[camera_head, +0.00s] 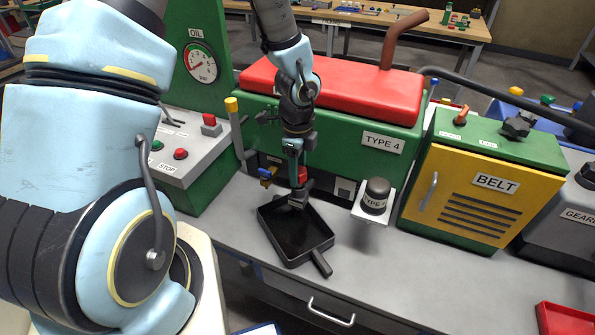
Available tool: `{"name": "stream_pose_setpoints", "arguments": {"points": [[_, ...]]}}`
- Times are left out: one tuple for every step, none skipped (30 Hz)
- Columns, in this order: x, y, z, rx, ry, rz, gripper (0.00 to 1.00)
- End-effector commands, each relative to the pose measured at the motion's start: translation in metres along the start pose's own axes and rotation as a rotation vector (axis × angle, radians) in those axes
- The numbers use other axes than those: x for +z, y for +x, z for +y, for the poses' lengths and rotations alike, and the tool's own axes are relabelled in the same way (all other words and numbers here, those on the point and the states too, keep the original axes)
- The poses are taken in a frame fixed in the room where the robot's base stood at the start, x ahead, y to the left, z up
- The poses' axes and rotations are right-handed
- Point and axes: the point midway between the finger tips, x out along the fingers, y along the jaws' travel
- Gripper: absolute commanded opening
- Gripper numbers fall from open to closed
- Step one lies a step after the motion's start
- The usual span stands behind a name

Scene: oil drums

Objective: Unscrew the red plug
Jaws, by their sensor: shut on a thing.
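The red plug (302,174) shows as a small red patch low on the front of the green machine (350,139) with the red top. My gripper (298,192) points down in front of that machine, with its jaws shut at the plug. The fingers and wrist hide most of the plug, so I cannot tell how far it is screwed in. A black square drain pan (274,243) with a handle lies on the bench just below my gripper. The inside of the pan looks dark.
A yellow-tipped lever (232,106) and a small blue-and-yellow fitting (266,175) are left of my gripper. The yellow "BELT" cabinet (474,195) stands right. The bench front is mostly clear.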

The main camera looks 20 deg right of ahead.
Motion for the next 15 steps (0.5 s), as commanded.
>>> {"name": "stream_pose_setpoints", "arguments": {"points": [[0.0,-0.002,0.0,-0.001,0.0,0.0,0.0],[0.0,-0.003,0.0,-0.001,0.0,0.0,0.0],[0.0,-0.004,0.0,-0.001,0.0,0.0,0.0],[0.0,-0.005,0.0,-0.001,0.0,0.0,0.0],[0.0,-0.006,0.0,-0.001,0.0,0.0,0.0],[0.0,-0.007,0.0,-0.001,0.0,0.0,0.0],[0.0,-0.007,0.0,-0.002,0.0,0.0,0.0],[0.0,-0.008,0.0,-0.002,0.0,0.0,0.0],[0.001,-0.01,-0.001,-0.002,0.0,0.0,0.0],[0.001,-0.011,-0.001,-0.002,0.0,0.0,0.0],[0.001,-0.011,-0.001,-0.002,0.0,0.0,0.0],[0.001,-0.013,-0.001,-0.002,0.0,0.0,0.0],[0.001,-0.013,0.0,-0.002,0.0,0.0,0.0],[0.0,-0.014,0.0,-0.001,0.0,0.0,0.0],[0.0,-0.015,0.0,-0.001,0.0,0.0,0.0]]}}
